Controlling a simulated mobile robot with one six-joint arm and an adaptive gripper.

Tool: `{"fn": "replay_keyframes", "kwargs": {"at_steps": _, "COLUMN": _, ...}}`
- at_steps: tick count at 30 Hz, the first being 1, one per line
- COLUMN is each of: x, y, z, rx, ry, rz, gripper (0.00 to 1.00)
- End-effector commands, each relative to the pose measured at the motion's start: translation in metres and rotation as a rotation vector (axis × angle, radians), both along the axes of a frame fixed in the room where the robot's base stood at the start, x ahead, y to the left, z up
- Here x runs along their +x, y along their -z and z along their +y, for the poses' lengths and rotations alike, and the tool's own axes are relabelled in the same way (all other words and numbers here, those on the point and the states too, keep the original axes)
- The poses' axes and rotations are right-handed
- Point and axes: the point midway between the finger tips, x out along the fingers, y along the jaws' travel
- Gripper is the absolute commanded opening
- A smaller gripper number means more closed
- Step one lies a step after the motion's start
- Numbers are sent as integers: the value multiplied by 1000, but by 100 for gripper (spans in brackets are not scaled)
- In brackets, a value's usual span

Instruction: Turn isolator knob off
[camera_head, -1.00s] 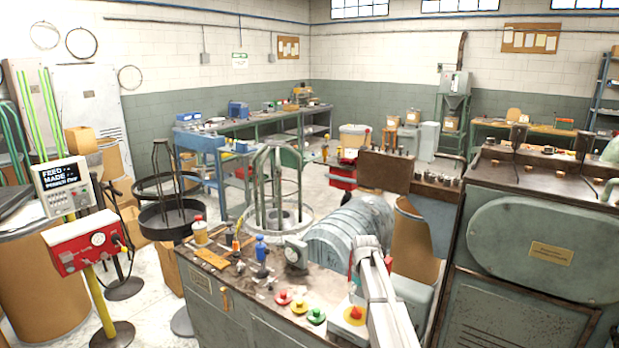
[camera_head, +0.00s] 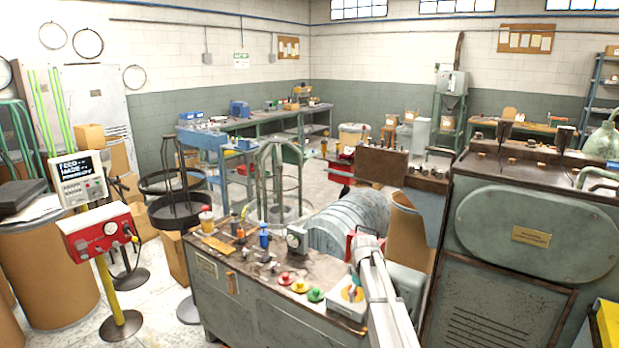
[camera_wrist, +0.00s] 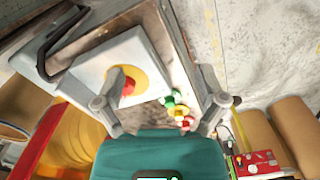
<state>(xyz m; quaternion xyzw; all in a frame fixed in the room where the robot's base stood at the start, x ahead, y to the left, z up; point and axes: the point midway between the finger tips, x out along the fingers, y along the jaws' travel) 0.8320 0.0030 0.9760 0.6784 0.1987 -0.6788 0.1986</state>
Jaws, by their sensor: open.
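The isolator knob (camera_wrist: 127,86) is red and sits on a round yellow plate (camera_wrist: 144,78) on a pale grey box (camera_wrist: 92,68). The grey box also shows in the head view (camera_head: 338,306), at the near right corner of the bench top, with the yellow plate (camera_head: 351,294) partly covered. My gripper (camera_wrist: 160,102) is open and empty in the wrist view, one finger on each side. The knob lies between the fingers in the picture, close to the left one. I cannot tell whether that finger touches it. In the head view my arm hides the fingertips.
Red (camera_head: 286,278), yellow (camera_head: 300,286) and green (camera_head: 315,295) buttons stand left of the grey box. A blue bottle (camera_head: 264,236) and small tools lie farther back on the bench. A large grey cabinet (camera_head: 535,235) stands close on the right. A red control box (camera_head: 101,230) is at left.

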Motion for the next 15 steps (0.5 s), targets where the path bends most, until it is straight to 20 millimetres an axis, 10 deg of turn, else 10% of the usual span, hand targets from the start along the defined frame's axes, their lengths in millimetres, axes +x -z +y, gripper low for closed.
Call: {"fn": "replay_keyframes", "kwargs": {"at_steps": 15, "x": -51, "y": 12, "z": -2, "rx": 0, "ry": 90, "rz": 0, "gripper": 90}}
